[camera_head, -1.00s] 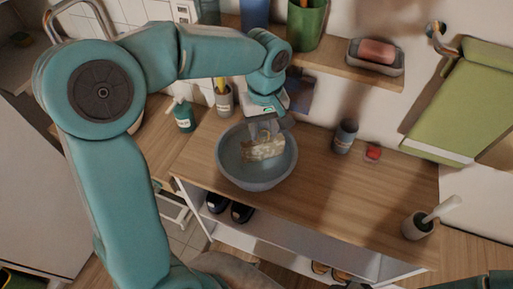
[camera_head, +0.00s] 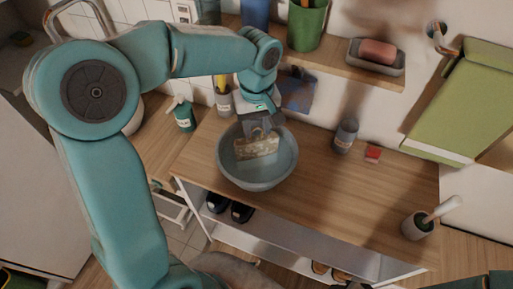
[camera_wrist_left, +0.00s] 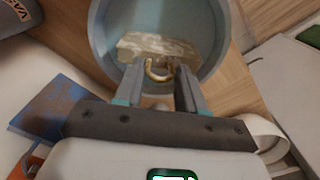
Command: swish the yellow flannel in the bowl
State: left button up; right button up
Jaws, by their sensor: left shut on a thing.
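The grey-blue bowl (camera_head: 226,165) stands on the wooden counter. A pale yellowish, mottled flannel (camera_head: 256,148) is inside the bowl, within its rim. My left gripper (camera_head: 259,132) reaches down into the bowl from above and is shut on the flannel's upper side. In the left wrist view the flannel (camera_wrist_left: 150,46) sits at the fingertips of the left gripper (camera_wrist_left: 161,76), with a gold-coloured curved piece between the fingers and the bowl wall (camera_wrist_left: 98,35) around it. Whether the flannel touches the bowl's bottom I cannot tell. My right gripper is out of view.
A green bottle (camera_head: 184,116) and a grey cup (camera_head: 223,102) stand left of the bowl. A dark jar (camera_head: 345,136) and a small red item (camera_head: 373,153) stand right. A brush cup (camera_head: 417,226) is farther right. A shelf holds a soap dish (camera_head: 378,64).

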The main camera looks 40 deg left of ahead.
pick_arm(q)
jog(key=shift+d, duration=0.1)
jog(key=shift+s+a, duration=0.25)
jog(key=shift+a, duration=0.8)
jog(key=shift+w+d, duration=0.25)
jog(key=shift+d, duration=0.75)
jog(key=shift+r, duration=0.1)
notch_tip(320, 180, up, 13)
jog(key=p, duration=1)
jog(key=shift+p, duration=0.35)
dwell(2.0)
